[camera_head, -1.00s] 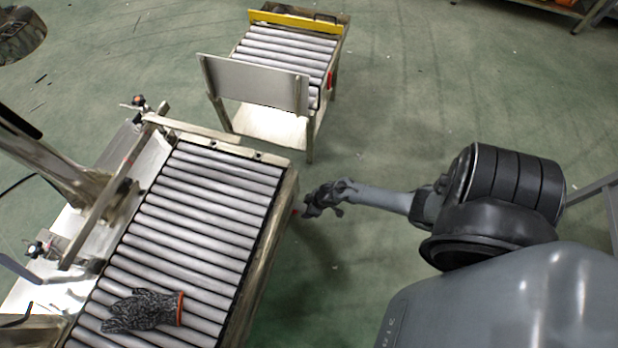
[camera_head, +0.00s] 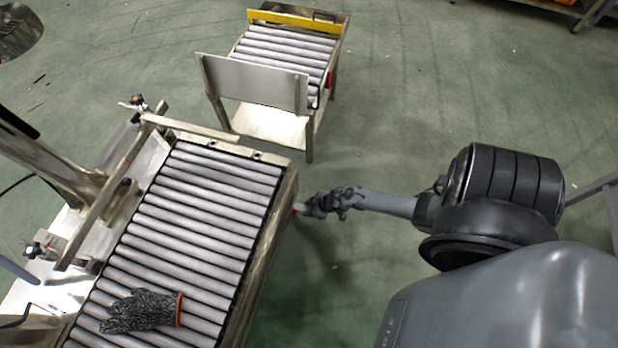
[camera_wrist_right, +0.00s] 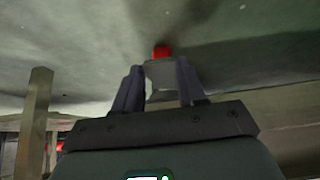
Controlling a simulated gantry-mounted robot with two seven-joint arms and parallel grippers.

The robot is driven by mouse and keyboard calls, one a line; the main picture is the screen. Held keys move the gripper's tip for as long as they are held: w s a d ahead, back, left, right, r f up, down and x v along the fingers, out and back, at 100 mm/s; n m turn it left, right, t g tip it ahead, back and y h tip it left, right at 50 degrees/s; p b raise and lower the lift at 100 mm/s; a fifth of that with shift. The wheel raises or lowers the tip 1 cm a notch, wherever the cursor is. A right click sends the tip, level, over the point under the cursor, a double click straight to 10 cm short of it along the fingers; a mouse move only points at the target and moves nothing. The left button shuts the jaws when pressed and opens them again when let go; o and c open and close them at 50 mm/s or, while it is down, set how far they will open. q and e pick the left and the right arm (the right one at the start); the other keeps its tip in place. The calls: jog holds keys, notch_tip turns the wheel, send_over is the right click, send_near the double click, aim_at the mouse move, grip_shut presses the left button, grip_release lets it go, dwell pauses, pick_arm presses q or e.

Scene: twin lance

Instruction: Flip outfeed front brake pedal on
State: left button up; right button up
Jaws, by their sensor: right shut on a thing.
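A brake pedal shows in the right wrist view as a pale flat lever (camera_wrist_right: 161,73) with a red end (camera_wrist_right: 162,52). In the head view, a small reddish bit of it (camera_head: 297,208) shows at the right side of the near roller conveyor (camera_head: 268,240). My right gripper (camera_head: 312,206) is beside that conveyor's right side, low and near its far end. In the right wrist view, its two dark fingers (camera_wrist_right: 157,84) are shut on the pedal, one on each side. The pedal's mount and exact angle are hidden. My left gripper is not in view.
A grey glove (camera_head: 143,311) with an orange cuff lies on the near rollers. A smaller roller stand (camera_head: 270,127) is beyond, with a red part (camera_head: 329,79) on its right side. Clear green floor (camera_head: 430,110) lies right of both.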

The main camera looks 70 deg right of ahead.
jog(key=shift+s+f+t, duration=0.1)
jog(key=shift+f+t, duration=0.45)
jog(key=shift+t, duration=0.35)
jog(key=shift+s+f+t, duration=0.1)
jog(key=shift+f+t, duration=0.45)
jog(key=shift+t, duration=0.35)
jog(key=shift+w, duration=0.1)
jog(key=shift+f, duration=0.15)
jog(key=o, duration=1.1)
jog(key=shift+c, duration=0.2)
jog(key=shift+s+r, duration=0.25)
jog(key=shift+r, duration=0.05)
jog(key=p+v, duration=0.7)
jog(key=v, duration=0.3)
jog(key=shift+s+d+f, duration=0.2)
jog(key=shift+d, duration=0.05)
